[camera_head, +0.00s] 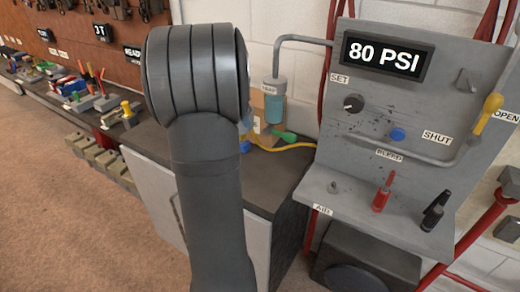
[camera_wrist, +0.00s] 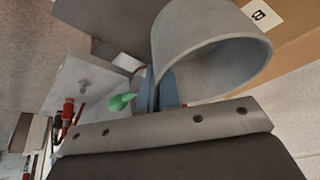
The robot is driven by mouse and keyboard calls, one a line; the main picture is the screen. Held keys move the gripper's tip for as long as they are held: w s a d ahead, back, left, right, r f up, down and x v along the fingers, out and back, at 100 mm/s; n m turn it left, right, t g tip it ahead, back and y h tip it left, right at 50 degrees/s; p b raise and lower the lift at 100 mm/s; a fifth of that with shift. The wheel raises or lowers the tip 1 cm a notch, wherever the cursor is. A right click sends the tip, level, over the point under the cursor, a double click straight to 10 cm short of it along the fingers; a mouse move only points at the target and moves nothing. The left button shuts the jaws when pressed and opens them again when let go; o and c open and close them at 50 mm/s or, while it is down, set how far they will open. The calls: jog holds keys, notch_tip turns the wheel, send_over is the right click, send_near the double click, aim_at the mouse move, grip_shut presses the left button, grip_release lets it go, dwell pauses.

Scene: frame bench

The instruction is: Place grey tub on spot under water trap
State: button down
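The grey tub (camera_wrist: 205,45) is large and close in the wrist view, with its round mouth turned toward the lower right. My gripper (camera_wrist: 164,90) has its two blue-grey fingers close together at the tub's rim, and they appear shut on its wall. The water trap (camera_head: 274,101), a teal cylinder with a white label, hangs from a grey pipe in the head view. The spot under it cannot be made out; my arm covers part of the bench there. The tub and my gripper are hidden behind my arm in the head view.
The dark bench top (camera_head: 272,181) carries a green-ended part (camera_head: 285,136) and a yellow hose (camera_head: 295,147) near the trap. A grey panel (camera_head: 385,140) with an 80 PSI display stands at right. A cardboard box (camera_wrist: 290,28) is behind the tub.

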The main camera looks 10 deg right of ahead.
jog(key=s+a+f+m+g, duration=0.2)
jog(key=s+a+f+m, duration=0.1)
jog(key=s+f+m, duration=0.4)
jog(key=s+a+f+m+g, duration=0.3)
jog(key=s+f+m, duration=0.3)
jog(key=s+f, duration=0.2)
jog(key=shift+y, duration=0.3)
jog(key=w+d, duration=1)
jog(key=shift+w+d, duration=0.1)
jog(key=shift+w, duration=0.05)
jog(key=shift+w+d+f, duration=0.1)
jog(key=shift+w+d, duration=0.85)
jog(key=shift+f, duration=0.7)
